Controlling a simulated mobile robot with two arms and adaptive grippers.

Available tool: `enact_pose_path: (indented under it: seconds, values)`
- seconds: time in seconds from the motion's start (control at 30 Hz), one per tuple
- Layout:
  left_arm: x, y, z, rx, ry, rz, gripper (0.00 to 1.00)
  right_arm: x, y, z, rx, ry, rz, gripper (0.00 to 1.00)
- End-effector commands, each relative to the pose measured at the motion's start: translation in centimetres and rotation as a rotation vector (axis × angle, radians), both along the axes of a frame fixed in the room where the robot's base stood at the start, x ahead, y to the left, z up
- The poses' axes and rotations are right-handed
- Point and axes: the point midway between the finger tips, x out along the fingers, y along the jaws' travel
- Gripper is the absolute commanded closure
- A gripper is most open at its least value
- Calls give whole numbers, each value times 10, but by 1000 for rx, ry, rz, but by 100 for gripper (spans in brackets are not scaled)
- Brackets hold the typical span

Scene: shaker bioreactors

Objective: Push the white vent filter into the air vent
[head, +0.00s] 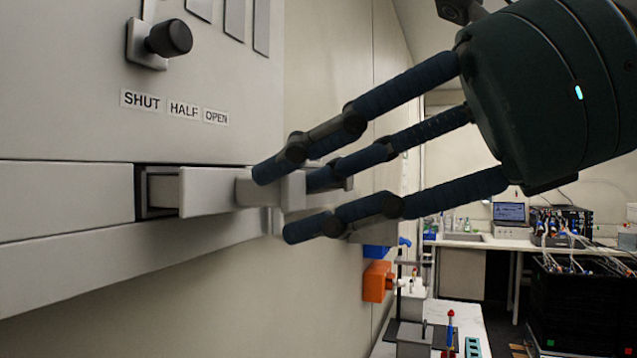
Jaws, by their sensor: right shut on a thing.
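The vent filter, a pale grey-white flat piece (208,191), sticks out to the right from a dark-framed slot, the air vent (140,192), in the grey panel. Its left end is inside the slot and a length of it stands outside. My right gripper (285,200) comes in from the upper right. Its dark, jointed fingers are shut on the blocky outer end of the filter, with fingers above and below it. The fingers hide part of that end. How deep the filter sits in the slot is hidden. My left gripper is not in view.
A black knob (169,38) stands on the panel above labels reading SHUT, HALF and OPEN (174,107). A ledge (120,262) runs below the slot. Further back are an orange block (376,282), a white bench (455,320) and a dark rack (580,305).

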Motion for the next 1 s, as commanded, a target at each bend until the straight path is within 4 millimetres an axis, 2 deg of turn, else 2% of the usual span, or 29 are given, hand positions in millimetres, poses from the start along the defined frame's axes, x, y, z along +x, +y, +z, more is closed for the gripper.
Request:
enact_pose_path:
  seconds: [1.0]
  values:
    - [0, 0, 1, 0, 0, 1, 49, 3, 9, 0, 1, 0, 0, 97]
